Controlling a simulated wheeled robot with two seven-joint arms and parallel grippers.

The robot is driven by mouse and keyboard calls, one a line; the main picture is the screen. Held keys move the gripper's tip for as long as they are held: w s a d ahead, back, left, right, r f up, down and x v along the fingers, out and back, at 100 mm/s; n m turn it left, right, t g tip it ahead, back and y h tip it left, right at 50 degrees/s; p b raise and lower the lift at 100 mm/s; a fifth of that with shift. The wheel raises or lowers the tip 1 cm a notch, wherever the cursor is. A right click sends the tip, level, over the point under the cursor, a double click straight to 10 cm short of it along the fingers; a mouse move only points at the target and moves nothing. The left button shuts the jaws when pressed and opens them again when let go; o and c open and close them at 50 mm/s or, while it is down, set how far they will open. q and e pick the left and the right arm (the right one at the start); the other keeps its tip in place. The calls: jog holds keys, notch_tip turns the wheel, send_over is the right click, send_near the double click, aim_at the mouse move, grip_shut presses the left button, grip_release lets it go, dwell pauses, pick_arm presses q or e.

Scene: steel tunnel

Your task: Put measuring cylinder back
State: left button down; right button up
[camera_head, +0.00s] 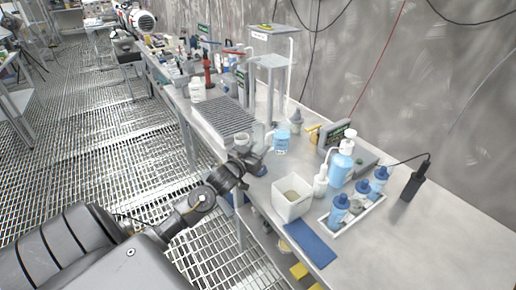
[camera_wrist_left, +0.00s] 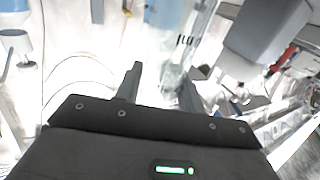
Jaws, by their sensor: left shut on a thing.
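My left gripper (camera_head: 256,162) reaches over the near edge of the bench in the head view. It also shows in the left wrist view (camera_wrist_left: 160,76), with a clear glass vessel (camera_wrist_left: 178,62) with dark print between its fingers. The gripper is shut on this vessel, which I take to be the measuring cylinder. Its outline is faint, and its base and exact tilt cannot be told. In the head view a beaker with blue liquid (camera_head: 281,143) stands just beyond the gripper. My right gripper is not in view.
A white square container (camera_head: 291,198), a blue pad (camera_head: 310,244) and a white tray (camera_head: 330,222) with blue-capped bottles are to the right. A large blue bottle (camera_head: 341,165) stands behind. A grey ribbed rack (camera_head: 222,119) lies to the left. The bench's right front is clear.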

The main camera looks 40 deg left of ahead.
pick_arm(q)
jog(key=c, duration=0.9)
grip_release()
jog(key=shift+f, duration=0.1)
jog(key=shift+o, duration=0.2)
jog(key=s+d+b, duration=0.1)
jog(key=s, duration=1.1)
jog(key=shift+d, duration=0.1)
